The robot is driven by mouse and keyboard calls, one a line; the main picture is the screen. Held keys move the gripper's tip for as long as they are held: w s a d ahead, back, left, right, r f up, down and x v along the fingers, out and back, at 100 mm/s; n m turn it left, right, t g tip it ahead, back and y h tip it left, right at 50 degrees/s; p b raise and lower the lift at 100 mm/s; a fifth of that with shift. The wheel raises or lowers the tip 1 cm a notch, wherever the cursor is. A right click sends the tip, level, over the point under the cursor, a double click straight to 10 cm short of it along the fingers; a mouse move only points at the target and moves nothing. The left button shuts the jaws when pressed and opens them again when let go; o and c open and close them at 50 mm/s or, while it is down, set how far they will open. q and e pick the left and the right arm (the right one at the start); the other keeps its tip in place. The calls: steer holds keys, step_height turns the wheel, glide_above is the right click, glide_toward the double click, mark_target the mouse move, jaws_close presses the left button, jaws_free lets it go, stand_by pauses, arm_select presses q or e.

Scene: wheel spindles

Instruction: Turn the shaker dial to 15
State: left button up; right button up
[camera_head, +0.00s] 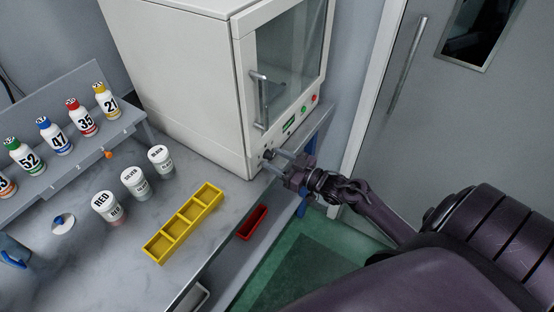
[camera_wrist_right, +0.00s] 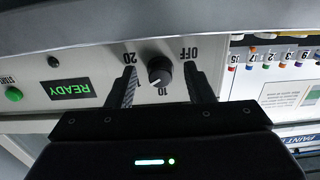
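The shaker (camera_head: 190,80) is a white cabinet with a glass door and a lower front control panel. Its black round dial (camera_wrist_right: 160,70) shows in the right wrist view, which sees the panel upside down. The labels OFF, 10 and 20 surround it, and a white pointer mark on the dial points to the lower left, near 10 on the side of 20. My right gripper (camera_head: 275,156) is at the panel's lower left corner. Its open fingers (camera_wrist_right: 163,86) stand on either side of the dial, with gaps to it. My left gripper is not in view.
The panel has a green READY display (camera_wrist_right: 70,88) and a green start button (camera_wrist_right: 14,94). A yellow tray (camera_head: 184,223), white jars (camera_head: 134,183) and a rack of numbered bottles (camera_head: 83,118) stand left on the bench. A red tray (camera_head: 252,222) is below the shaker's front.

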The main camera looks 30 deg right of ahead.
steer(key=b+v, duration=0.1)
steer(key=v, duration=0.6)
steer(key=shift+s+d+b, duration=0.15)
steer(key=shift+s+b, duration=0.2)
stand_by(0.4)
